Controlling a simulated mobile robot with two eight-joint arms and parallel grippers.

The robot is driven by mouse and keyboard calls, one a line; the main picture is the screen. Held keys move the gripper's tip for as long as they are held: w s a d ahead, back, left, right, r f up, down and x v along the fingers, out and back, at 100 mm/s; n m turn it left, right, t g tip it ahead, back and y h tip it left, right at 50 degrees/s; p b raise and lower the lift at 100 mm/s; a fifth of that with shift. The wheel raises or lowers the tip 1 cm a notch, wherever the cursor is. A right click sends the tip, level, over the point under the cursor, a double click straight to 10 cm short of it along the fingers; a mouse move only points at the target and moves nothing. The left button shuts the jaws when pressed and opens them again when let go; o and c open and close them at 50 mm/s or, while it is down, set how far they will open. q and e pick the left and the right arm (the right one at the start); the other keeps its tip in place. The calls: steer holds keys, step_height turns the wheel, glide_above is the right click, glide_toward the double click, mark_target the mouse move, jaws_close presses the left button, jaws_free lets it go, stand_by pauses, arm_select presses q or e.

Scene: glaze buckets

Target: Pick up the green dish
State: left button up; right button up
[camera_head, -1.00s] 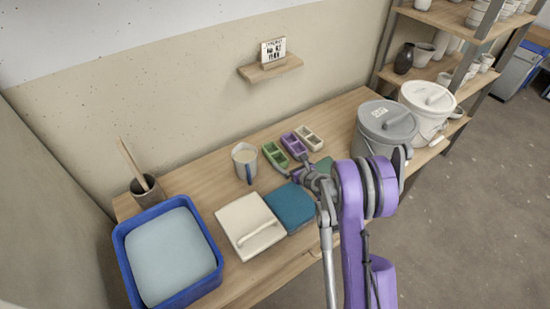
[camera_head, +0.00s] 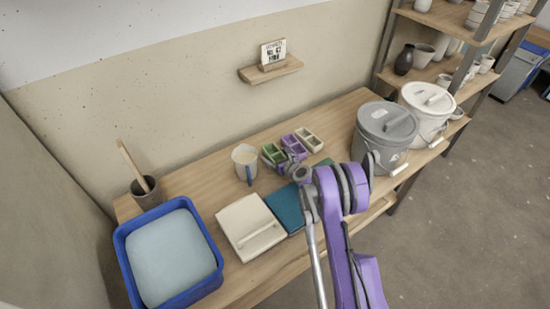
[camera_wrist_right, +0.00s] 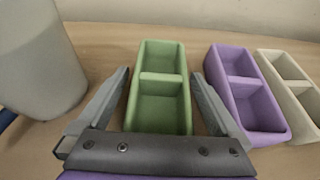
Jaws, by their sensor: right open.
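The green dish (camera_wrist_right: 160,88) is a small two-compartment tray standing on the wooden table. In the wrist view it sits between the two fingers of my right gripper (camera_wrist_right: 158,98), which is open, one finger on each side with a small gap. In the head view the green dish (camera_head: 271,153) is partly covered by my right gripper (camera_head: 283,161), which reaches in from the right. My left gripper does not show.
A purple dish (camera_wrist_right: 246,95) stands close to the right finger, with a cream dish (camera_wrist_right: 292,75) beyond it. A mug (camera_head: 244,161) stands just left. Tiles (camera_head: 248,226), a blue tub (camera_head: 126,262) and a grey bucket (camera_head: 385,135) share the table (camera_head: 205,178).

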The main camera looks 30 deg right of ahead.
jaws_close()
stand_by(0.3)
steer(key=shift+r, duration=0.1)
